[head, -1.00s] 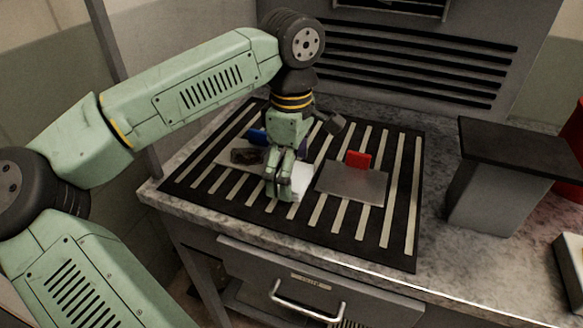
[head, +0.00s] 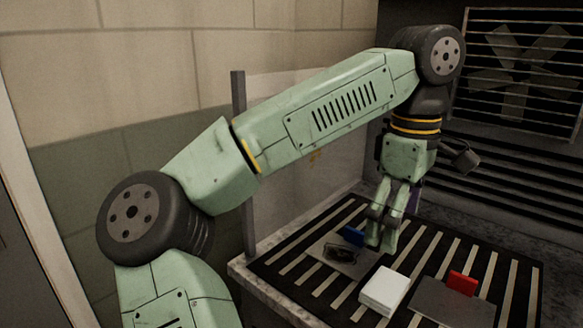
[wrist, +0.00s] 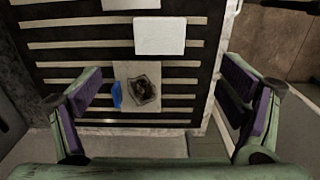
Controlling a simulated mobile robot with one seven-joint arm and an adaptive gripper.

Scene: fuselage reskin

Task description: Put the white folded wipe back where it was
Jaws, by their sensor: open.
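The white folded wipe (head: 384,291) lies flat on the black-and-pale striped mat, between two plates. In the wrist view the wipe (wrist: 160,36) is at the top, ahead of my jaws, with nothing touching it. My gripper (head: 380,238) points down above the mat, beyond the wipe in the head view. In the wrist view my gripper (wrist: 165,108) has its purple-padded fingers spread wide with nothing between them. The pale plate (head: 361,270) bears a dark crumpled piece (wrist: 143,90) and a blue tab (wrist: 117,94); my gripper partly hides it in the head view.
A grey plate (head: 445,307) with a red tab (head: 462,283) lies right of the wipe. The striped mat (wrist: 60,57) has bare strips around these things. A wall and post (head: 243,160) stand left of the worktop; a slatted unit with a fan (head: 525,60) stands behind.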

